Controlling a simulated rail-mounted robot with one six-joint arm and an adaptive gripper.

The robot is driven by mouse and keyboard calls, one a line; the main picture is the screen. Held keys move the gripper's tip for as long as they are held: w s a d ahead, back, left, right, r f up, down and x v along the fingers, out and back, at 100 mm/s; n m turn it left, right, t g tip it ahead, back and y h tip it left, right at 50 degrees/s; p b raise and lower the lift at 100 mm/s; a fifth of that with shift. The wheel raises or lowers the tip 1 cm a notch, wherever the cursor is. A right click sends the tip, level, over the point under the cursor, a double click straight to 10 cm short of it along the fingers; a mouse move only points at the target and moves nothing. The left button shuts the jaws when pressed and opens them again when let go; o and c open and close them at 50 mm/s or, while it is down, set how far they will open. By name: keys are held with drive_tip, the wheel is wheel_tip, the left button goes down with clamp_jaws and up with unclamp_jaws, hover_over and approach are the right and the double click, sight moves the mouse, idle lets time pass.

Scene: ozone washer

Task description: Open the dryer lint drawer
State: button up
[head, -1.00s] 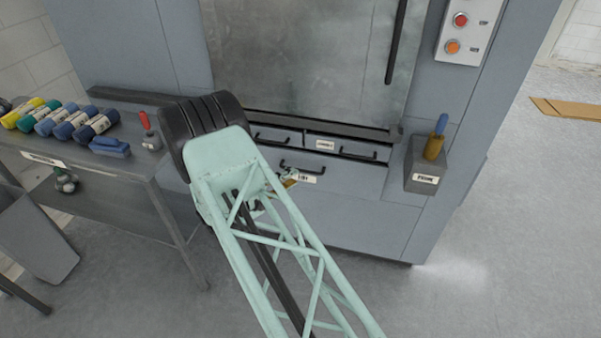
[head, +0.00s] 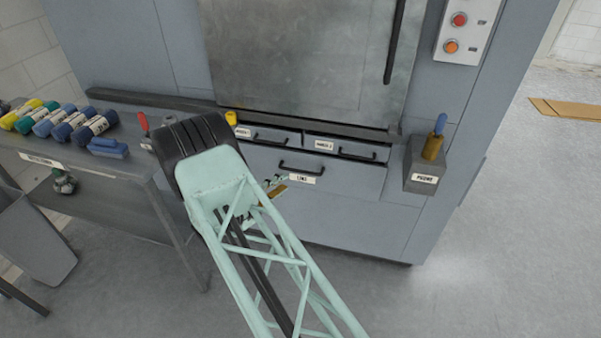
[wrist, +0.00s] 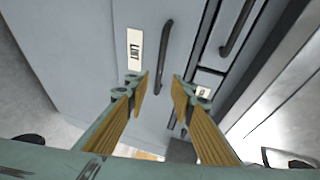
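The lint drawer (head: 345,180) is the wide lower drawer of the grey machine and looks shut. Its white LINT label (head: 302,179) sits below a black bar handle (head: 303,169). In the wrist view the label (wrist: 135,48) and handle (wrist: 164,45) lie just beyond the fingertips. My gripper (wrist: 159,88) is open, with two tan-padded fingers apart and nothing clearly held between them. In the head view my gripper (head: 275,187) is small, left of the label and apart from the handle, partly hidden by my arm.
Two smaller drawers sit above, with handles (head: 271,139) and (head: 357,154). A grey holder (head: 421,168) with a brush juts out at right. The floor before the machine (head: 400,305) is clear.

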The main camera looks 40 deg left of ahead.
sight(301, 171)
drive_tip(key=w, duration=0.4)
drive_tip(key=w+f+b, duration=0.1)
drive_tip(key=w, duration=0.3)
drive_tip(key=w+f+b, duration=0.1)
drive_tip(key=w, duration=0.3)
drive_tip(key=shift+w+a+f, duration=0.15)
drive_tip(key=shift+w+f, duration=0.05)
clamp_jaws()
